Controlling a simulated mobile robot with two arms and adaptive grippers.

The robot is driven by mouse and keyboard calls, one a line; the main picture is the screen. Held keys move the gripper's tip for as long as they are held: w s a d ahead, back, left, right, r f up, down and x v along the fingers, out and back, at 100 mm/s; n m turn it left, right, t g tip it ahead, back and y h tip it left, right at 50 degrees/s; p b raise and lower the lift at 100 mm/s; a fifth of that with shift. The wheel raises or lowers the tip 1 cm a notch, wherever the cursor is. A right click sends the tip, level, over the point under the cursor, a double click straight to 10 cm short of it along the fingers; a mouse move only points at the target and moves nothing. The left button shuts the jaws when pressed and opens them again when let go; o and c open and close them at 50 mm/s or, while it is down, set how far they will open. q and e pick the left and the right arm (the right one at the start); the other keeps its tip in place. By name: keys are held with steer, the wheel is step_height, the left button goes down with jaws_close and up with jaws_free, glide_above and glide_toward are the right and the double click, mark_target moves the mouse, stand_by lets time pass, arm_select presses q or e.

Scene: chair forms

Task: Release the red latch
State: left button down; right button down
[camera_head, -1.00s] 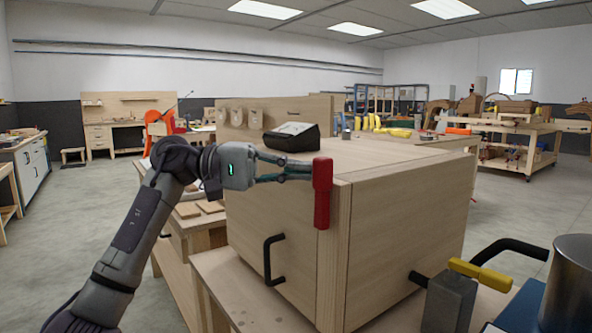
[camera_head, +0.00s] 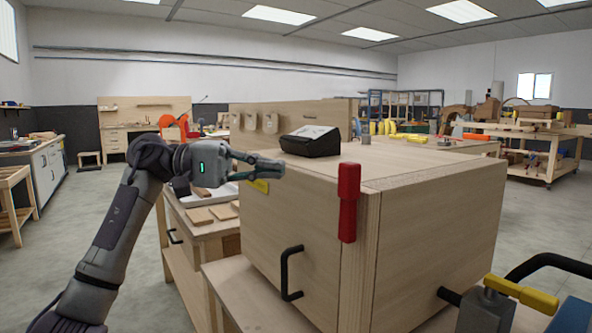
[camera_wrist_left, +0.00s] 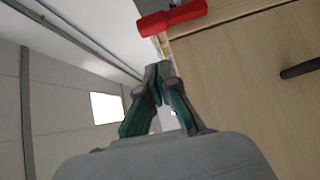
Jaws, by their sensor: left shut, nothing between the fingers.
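The red latch (camera_head: 348,203) is a red bar hanging upright at the front corner of a large wooden box (camera_head: 430,240), its top just above the box's upper edge. It also shows in the left wrist view (camera_wrist_left: 172,18), lying across the top beyond the fingertips. My left gripper (camera_head: 280,167) is shut and empty, to the left of the latch and apart from it, by the box's upper left edge. In the left wrist view its fingertips (camera_wrist_left: 158,70) are together. My right gripper is not in view.
A black handle (camera_head: 288,275) is on the box's front face. A black device (camera_head: 311,141) sits on top. A yellow-handled clamp (camera_head: 520,293) stands at the lower right. Wooden pieces (camera_head: 205,215) lie on a bench to the left; open floor is beyond.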

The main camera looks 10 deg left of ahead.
arm_select(q)
steer(key=a, duration=0.4)
steer(key=shift+w+a+f, duration=0.2)
steer(key=shift+a, duration=0.05)
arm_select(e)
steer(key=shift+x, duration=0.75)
arm_select(q)
steer(key=shift+w, duration=0.1)
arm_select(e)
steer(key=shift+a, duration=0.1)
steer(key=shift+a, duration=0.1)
